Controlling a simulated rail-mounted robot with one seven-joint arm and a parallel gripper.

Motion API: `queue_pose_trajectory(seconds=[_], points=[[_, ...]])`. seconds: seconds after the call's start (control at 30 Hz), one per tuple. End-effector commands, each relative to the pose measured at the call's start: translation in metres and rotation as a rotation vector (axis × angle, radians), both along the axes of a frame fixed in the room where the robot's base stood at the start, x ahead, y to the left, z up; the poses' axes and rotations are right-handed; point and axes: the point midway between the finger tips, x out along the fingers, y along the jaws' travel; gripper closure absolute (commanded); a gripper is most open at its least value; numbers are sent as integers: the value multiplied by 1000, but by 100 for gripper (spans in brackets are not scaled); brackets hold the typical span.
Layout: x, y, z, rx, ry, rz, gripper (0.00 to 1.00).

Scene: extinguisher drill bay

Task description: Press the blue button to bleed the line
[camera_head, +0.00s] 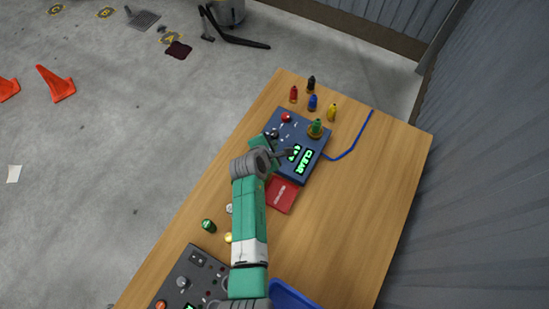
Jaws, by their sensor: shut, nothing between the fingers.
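A dark blue control box (300,127) lies on the wooden table. It bears a red button (286,117), small knobs and a lit green display (304,162). A green knob or bottle (316,128) stands on an amber base at its right edge. I cannot make out a blue button on the box; part of its left side is hidden by my arm. My gripper (291,152) is shut and empty over the middle of the box, by the display. I cannot tell whether it touches the box.
Small red (293,95), black (311,83), blue (312,103) and yellow (332,113) bottles stand behind the box. A blue cable (355,144) runs right. A red booklet (283,195) lies in front. A dark panel (184,276) and blue bin (291,297) are nearer. The table's right side is clear.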

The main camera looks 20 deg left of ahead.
Motion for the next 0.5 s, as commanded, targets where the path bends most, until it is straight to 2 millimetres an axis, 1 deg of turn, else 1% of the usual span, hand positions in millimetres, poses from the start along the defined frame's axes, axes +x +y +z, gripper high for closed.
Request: queue_pose_trajectory(seconds=[0.03,0.3,0.5], points=[[0,0,-11,0,0,0,100],[0,0,-51,0,1,1,100],[0,0,-75,-1,0,1,100]])
